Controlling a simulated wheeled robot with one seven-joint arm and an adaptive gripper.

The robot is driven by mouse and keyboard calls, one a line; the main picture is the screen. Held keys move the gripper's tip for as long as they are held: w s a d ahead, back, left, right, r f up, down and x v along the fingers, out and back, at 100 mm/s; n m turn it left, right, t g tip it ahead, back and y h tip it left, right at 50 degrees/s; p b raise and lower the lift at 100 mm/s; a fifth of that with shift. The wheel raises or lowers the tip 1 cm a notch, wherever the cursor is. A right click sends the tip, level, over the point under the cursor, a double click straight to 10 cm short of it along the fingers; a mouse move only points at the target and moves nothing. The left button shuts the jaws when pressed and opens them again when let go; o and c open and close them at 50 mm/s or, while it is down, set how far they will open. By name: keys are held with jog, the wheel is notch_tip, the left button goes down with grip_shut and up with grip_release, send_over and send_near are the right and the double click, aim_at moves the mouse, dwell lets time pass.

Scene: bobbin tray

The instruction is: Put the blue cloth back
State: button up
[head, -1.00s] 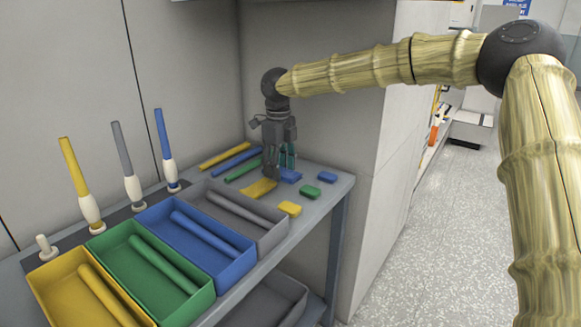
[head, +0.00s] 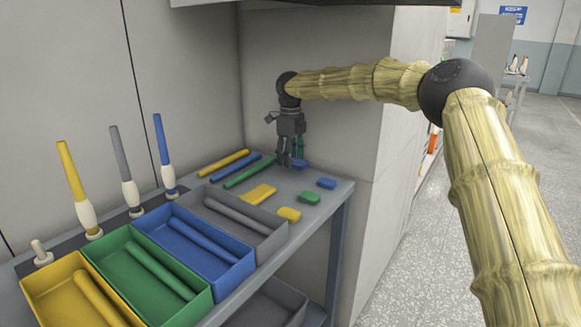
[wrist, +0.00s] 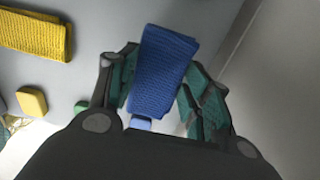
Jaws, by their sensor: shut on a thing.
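The blue cloth (wrist: 162,72) is a folded, ribbed strip between the fingers of my gripper (wrist: 160,90) in the wrist view. My gripper is shut on it. In the head view my gripper (head: 290,162) points down over the back right of the table, and only a small part of the blue cloth (head: 301,164) shows beside the fingers. I cannot tell exactly how far the cloth is above the tabletop. A folded yellow cloth (head: 258,194) lies flat on the table, left of my gripper; it also shows in the wrist view (wrist: 35,35).
Blue (head: 327,183), green (head: 309,198) and yellow (head: 289,214) blocks lie near the right edge. Yellow, blue and green rods (head: 247,173) lie by the wall. Coloured trays, including a grey tray (head: 272,240), line the front. Upright handled rods stand left. Walls are close behind.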

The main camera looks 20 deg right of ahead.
jog(key=shift+f+b, duration=0.4)
jog(key=shift+f, duration=1.25)
jog(key=shift+f, duration=0.1)
jog(key=o, duration=1)
jog(key=shift+o, duration=0.2)
notch_tip(320, 180, up, 12)
jog(key=shift+r+p, duration=0.1)
jog(key=shift+p, duration=1)
